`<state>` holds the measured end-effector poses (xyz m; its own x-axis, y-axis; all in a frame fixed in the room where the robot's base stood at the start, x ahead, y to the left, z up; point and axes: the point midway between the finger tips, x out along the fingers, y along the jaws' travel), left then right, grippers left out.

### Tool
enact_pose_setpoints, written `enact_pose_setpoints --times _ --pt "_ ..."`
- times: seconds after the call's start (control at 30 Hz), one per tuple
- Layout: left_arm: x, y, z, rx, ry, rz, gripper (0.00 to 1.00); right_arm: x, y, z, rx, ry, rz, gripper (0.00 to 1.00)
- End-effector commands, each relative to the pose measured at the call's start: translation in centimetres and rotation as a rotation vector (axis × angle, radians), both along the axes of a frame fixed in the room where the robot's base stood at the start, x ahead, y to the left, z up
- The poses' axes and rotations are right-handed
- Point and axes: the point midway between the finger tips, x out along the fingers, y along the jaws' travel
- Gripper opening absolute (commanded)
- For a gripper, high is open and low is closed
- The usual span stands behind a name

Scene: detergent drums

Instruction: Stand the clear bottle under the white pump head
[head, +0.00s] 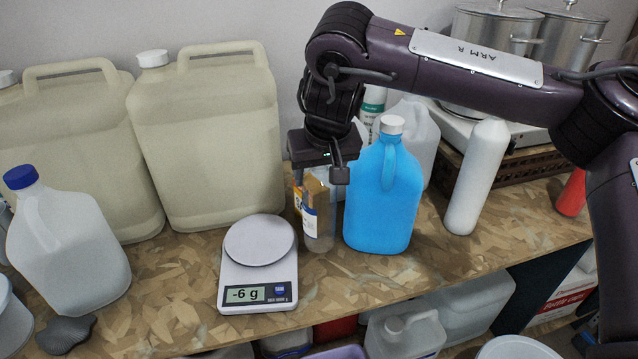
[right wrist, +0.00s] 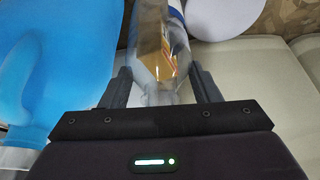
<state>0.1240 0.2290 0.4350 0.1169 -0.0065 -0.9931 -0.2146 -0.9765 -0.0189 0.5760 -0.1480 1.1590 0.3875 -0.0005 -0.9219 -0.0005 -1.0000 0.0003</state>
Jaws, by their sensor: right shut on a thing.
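The clear bottle (head: 318,238), with a white, blue and orange label, stands upright on the bench between the scale and a blue jug. My right gripper (head: 322,172) is above it, pointing down. In the right wrist view its two fingers are on either side of the bottle (right wrist: 181,62), shut on it near its upper end. I cannot make out a white pump head in either view. My left gripper is not in view.
The kitchen scale (head: 260,247) reads -6 g, just left of the bottle. The blue jug (head: 384,205) is close on the right. Large beige drums (head: 208,140) stand behind. A white bottle (head: 476,178) stands further right.

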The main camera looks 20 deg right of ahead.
Motion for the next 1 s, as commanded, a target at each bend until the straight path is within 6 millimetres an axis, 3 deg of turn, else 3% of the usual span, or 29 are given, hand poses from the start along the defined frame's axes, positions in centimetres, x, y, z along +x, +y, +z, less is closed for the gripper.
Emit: enact_pose_setpoints --times 0.03,0.17,0.57,0.6,0.7,0.77,1.0 --pt "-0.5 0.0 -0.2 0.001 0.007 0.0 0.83 -0.1 0.0 -1.1 0.001 0.007 0.0 0.24" --pt "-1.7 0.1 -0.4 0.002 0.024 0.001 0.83 -0.1 0.0 -2.5 0.0 0.004 0.001 0.24" --pt "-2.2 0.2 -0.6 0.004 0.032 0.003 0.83 0.0 0.0 -3.1 0.0 0.003 0.001 0.24" --pt "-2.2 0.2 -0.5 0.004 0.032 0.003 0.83 0.0 0.0 -3.0 0.0 0.002 0.001 0.59" --pt "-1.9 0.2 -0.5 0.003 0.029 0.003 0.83 0.0 0.0 -3.0 0.0 0.002 0.001 0.72" --pt "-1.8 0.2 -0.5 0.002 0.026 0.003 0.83 0.0 0.0 -3.0 0.0 0.002 0.001 0.78" --pt "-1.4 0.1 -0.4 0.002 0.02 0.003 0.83 0.0 0.0 -2.9 0.0 0.002 0.001 0.78"
